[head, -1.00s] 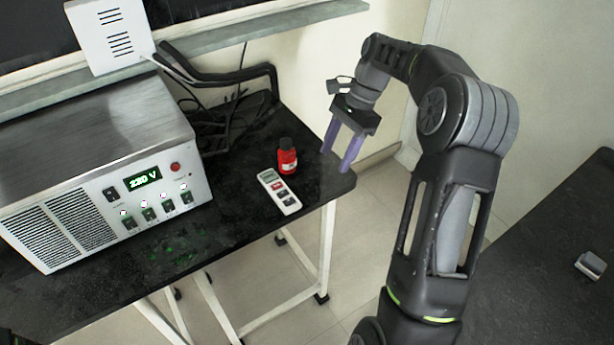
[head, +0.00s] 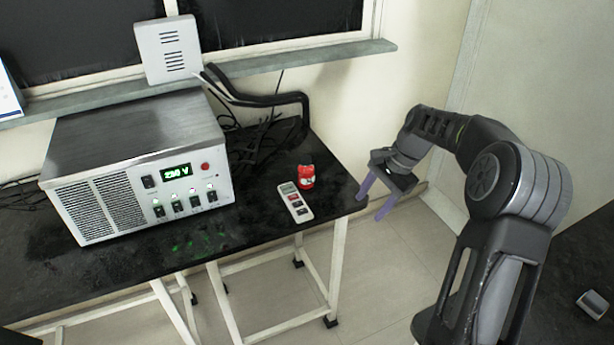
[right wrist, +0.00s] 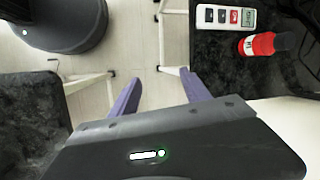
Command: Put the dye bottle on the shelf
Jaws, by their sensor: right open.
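The dye bottle (head: 306,178) is a small red bottle near the right end of the black table. It also shows in the right wrist view (right wrist: 259,44), where its black cap is visible. My right gripper (head: 371,206), with purple fingers, is open and empty just off the table's right end, apart from the bottle and to its right. In the right wrist view its open fingers (right wrist: 160,77) have floor between them. A long grey ledge (head: 300,55) under the window is the only shelf-like surface I see. My left gripper is out of view.
A white remote-like meter (head: 296,202) lies beside the bottle. A metal power unit (head: 135,150) fills the table's left part, with black cables (head: 262,140) behind. A white vented box (head: 168,50) stands at the ledge. A dark surface (head: 570,290) is at right.

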